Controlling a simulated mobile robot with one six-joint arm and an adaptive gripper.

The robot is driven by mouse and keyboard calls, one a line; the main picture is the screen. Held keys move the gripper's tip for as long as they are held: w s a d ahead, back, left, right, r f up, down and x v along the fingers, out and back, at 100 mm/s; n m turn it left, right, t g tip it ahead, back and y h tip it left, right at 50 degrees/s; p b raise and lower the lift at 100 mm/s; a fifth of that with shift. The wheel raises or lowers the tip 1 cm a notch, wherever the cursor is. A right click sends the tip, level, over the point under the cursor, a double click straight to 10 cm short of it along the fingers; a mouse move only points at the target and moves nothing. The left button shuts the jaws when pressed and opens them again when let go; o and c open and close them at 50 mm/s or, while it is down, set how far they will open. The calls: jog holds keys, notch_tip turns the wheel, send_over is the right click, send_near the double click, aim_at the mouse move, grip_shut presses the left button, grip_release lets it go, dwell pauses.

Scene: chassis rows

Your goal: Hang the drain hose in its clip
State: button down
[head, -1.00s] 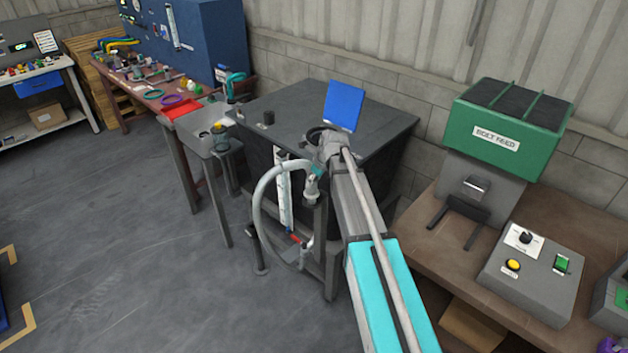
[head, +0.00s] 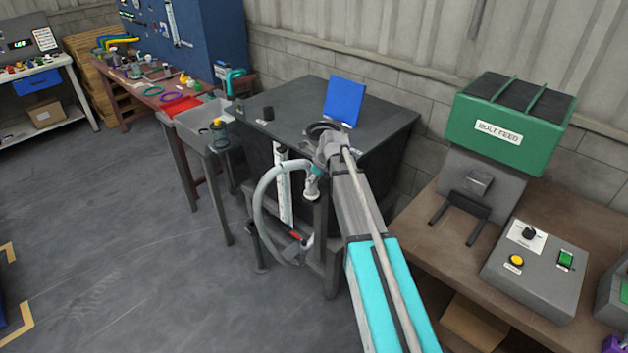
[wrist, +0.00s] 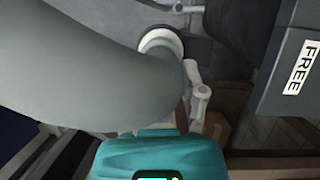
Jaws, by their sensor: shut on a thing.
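The drain hose (head: 262,195) is a pale grey tube that hangs in a loop at the front of a dark tank (head: 330,105). In the wrist view the hose (wrist: 75,70) fills the upper left as a thick grey bend, with a pale ring fitting (wrist: 160,42) beside it. My gripper (head: 313,187) is low at the tank's front, at the upper right end of the loop, shut on the hose. A teal piece (head: 317,171) shows there and at the bottom of the wrist view. The fingertips are mostly hidden. I cannot make out the clip.
A white scale strip (head: 284,190) stands on the tank front, with a red part (head: 297,236) low beside it. A blue panel (head: 344,101) stands on the tank top. A bench with a green bolt feeder (head: 510,125) is at right.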

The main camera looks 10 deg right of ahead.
jog(key=shift+f+b, duration=0.35)
jog(key=shift+f, duration=0.05)
jog(key=shift+c, duration=0.4)
grip_release()
jog(key=shift+r, duration=0.1)
